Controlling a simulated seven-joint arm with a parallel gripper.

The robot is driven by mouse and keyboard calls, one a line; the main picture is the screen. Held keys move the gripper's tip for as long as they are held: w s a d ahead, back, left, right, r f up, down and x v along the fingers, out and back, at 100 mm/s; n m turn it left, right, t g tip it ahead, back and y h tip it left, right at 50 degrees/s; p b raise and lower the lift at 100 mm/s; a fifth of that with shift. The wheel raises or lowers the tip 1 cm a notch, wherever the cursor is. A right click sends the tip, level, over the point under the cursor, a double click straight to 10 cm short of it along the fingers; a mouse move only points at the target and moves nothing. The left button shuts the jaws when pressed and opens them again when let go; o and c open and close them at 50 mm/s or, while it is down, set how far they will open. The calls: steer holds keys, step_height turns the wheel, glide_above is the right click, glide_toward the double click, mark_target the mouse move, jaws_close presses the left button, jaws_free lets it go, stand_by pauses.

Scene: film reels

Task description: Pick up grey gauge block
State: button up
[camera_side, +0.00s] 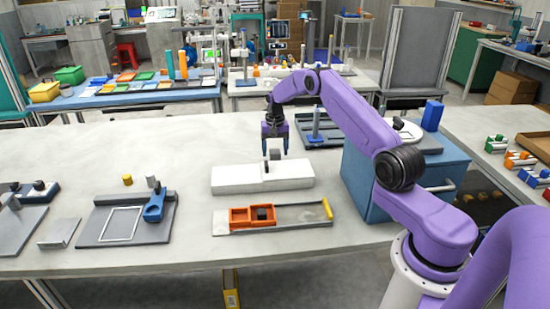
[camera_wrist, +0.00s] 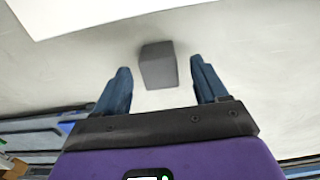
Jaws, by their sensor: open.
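The grey gauge block (camera_wrist: 159,65) stands between and just beyond my two blue fingertips in the wrist view, with a gap on each side. In the side view the small dark grey block (camera_side: 275,154) shows just under my gripper (camera_side: 274,150), by the far edge of a white slab. My gripper (camera_wrist: 160,82) is open, pointing down, with nothing in its fingers. The fingers partly cover the block's surroundings in the side view.
The white slab (camera_side: 235,181) lies right in front of the block. An orange tray (camera_side: 240,217) on a grey plate is nearer the front. A blue box (camera_side: 366,200) stands to the right.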

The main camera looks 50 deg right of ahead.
steer(key=shift+c, duration=0.3)
steer(key=c, duration=1.1)
